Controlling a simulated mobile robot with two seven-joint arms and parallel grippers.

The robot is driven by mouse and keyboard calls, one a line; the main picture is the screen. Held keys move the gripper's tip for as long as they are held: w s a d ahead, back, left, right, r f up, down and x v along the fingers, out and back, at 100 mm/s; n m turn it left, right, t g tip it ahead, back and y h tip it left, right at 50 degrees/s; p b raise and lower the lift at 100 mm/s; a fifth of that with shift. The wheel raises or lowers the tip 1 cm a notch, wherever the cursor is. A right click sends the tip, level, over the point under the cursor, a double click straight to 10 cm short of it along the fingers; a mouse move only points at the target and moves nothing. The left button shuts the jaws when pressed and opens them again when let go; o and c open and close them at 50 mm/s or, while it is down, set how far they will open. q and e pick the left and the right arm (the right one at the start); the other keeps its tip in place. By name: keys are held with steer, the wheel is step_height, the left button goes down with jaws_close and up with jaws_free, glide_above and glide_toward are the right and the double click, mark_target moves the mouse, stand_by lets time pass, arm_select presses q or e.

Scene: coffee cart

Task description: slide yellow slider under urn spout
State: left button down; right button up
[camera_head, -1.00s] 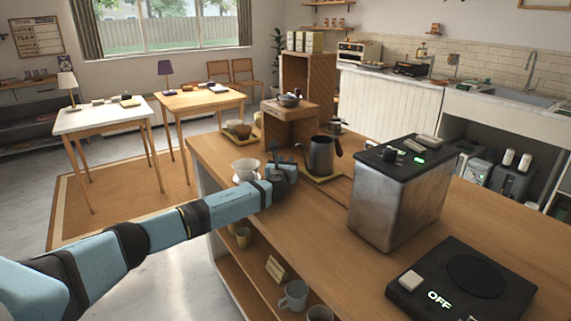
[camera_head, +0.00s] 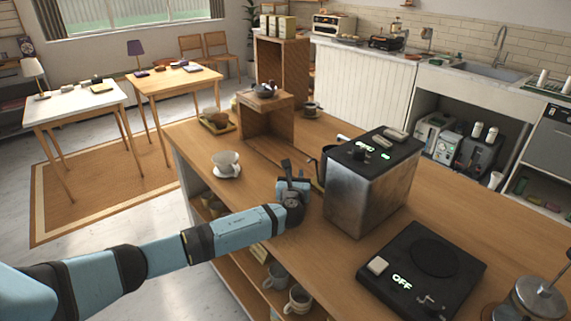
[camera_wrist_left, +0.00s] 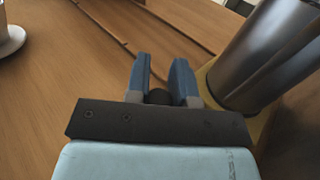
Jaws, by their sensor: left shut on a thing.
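My left gripper (camera_head: 291,190) is at the cart top, left of the steel box with a black top (camera_head: 368,190), which appears to be the urn. Its spout is hidden. In the left wrist view the fingers (camera_wrist_left: 160,78) are shut on a small dark knob (camera_wrist_left: 158,97), apparently the slider's handle. The yellow slider (camera_wrist_left: 203,78) shows as an edge right of the fingers, under a dark metal pitcher (camera_wrist_left: 265,60). In the head view the pitcher (camera_head: 326,164) is mostly hidden behind the steel box. My right gripper is out of view.
A white cup on a saucer (camera_head: 227,165) stands left of the gripper. Dark grooves (camera_wrist_left: 125,40) run along the wooden top. A black scale-like plate reading OFF (camera_head: 425,270) lies in front. A wooden stand (camera_head: 266,122) is behind.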

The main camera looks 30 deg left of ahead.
arm_select(q)
steer(key=shift+s+d, duration=0.25)
steer(key=shift+d, duration=0.35)
steer(key=shift+f, duration=0.1)
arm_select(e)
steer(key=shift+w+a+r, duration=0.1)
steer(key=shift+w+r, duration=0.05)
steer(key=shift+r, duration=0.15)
arm_select(q)
steer(key=shift+d, duration=0.1)
steer(key=c, duration=1.1)
jaws_free()
steer(key=shift+o, duration=0.6)
steer(key=shift+s+d, duration=0.1)
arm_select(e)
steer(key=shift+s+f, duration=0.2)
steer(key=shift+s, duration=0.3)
